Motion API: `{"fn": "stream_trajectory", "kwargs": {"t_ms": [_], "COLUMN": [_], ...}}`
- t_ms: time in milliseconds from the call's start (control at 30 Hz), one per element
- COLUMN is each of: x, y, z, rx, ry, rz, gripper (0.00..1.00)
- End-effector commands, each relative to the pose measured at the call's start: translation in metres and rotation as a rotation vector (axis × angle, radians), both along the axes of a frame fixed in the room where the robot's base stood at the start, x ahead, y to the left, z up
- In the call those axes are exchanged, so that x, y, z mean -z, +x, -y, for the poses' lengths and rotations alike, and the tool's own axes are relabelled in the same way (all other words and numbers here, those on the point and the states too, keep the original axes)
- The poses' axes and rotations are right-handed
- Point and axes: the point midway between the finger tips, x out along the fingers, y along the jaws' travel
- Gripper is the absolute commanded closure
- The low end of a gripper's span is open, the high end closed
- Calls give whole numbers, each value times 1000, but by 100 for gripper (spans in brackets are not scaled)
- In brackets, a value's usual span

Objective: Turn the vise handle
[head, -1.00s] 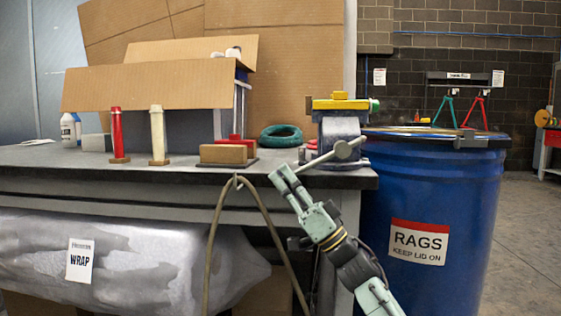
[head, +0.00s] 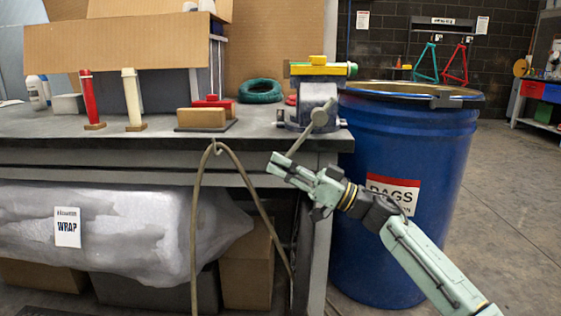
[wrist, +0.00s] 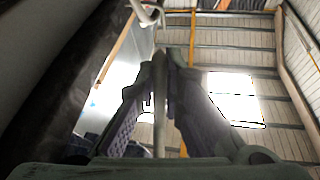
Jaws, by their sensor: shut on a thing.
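The vise (head: 318,92) stands on the right end of the bench, with a yellow top and a grey-blue body. Its handle is a thin grey bar through a round hub (head: 320,117); it slants steeply down and left past the bench edge. My gripper (head: 281,164) is at the lower end of this bar, just below the bench edge, shut on it. In the wrist view the bar (wrist: 160,100) runs between the two dark fingers (wrist: 166,75). The fingers partly hide the bar's lower end.
The blue rags barrel (head: 405,140) stands close to the right of the bench, behind my arm. A brown hose (head: 198,215) hangs from the bench front, left of my gripper. Red and pale tubes (head: 132,100) and a wood block (head: 201,117) stand on the bench (head: 60,125).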

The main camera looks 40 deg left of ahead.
Motion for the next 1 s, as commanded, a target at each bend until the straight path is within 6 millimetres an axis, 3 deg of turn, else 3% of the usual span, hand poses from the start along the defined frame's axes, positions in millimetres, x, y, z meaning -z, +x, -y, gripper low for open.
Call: {"fn": "stream_trajectory", "kwargs": {"t_ms": [33, 267, 300, 600, 1000], "x": [0, 1, 0, 0, 4], "y": [-10, -10, -10, -7, 0], "z": [-2, -2, -2, -1, 9], "rx": [-24, -25, -24, -17, -10], "ry": [-1, 0, 1, 1, 1], "rz": [12, 12, 11, 7, 3], "gripper": [100, 100, 89, 70, 70]}}
